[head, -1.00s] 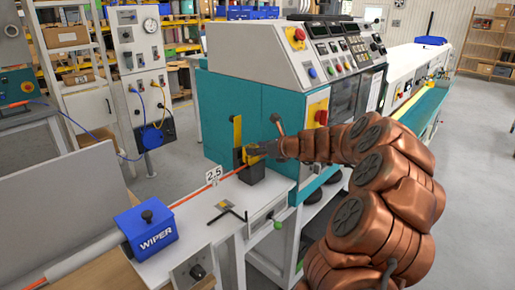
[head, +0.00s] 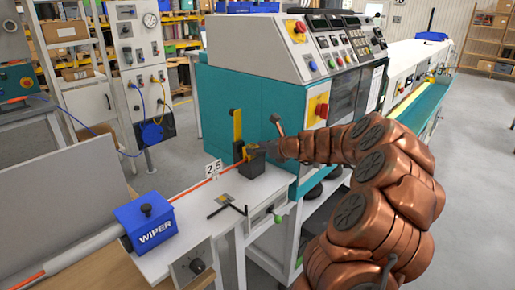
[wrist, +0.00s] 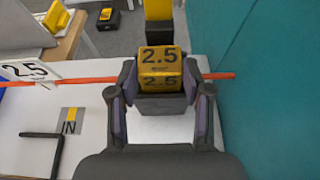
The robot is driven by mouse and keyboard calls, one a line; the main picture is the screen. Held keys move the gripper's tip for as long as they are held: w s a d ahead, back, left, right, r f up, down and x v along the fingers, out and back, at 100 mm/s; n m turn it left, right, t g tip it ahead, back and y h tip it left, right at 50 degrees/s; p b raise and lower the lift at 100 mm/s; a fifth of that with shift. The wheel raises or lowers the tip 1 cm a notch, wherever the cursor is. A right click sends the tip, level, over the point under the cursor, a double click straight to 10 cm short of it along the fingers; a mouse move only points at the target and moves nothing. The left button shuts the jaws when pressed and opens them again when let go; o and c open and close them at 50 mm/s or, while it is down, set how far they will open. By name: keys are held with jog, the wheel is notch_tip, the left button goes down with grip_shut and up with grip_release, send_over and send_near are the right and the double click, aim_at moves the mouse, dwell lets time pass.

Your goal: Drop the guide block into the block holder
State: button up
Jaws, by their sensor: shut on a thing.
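The guide block (wrist: 160,68) is yellow and marked 2.5. In the wrist view it sits between the two fingers of my gripper (wrist: 161,78), which is shut on it. The dark block holder (head: 252,170) stands on the white bench against the teal machine, below an upright yellow bar (head: 237,126). In the head view my gripper (head: 251,152) is right at the holder's top, with a little of the block's yellow showing. The block appears at or partly in the holder's opening; its lower part is hidden, so I cannot tell how deep it sits.
An orange cable (wrist: 75,80) runs across the bench past the holder, beside a 2.5 sign (head: 213,169). A black hex key (wrist: 50,140) and an IN plate (wrist: 70,121) lie nearby. A blue wiper box (head: 147,221) stands at the left. The teal machine wall (wrist: 260,80) is close on the right.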

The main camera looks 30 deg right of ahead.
jog(key=o, duration=1.3)
jog(key=shift+s, duration=0.1)
jog(key=shift+v, duration=5.95)
jog(key=shift+f, duration=0.1)
jog(key=shift+a, duration=0.1)
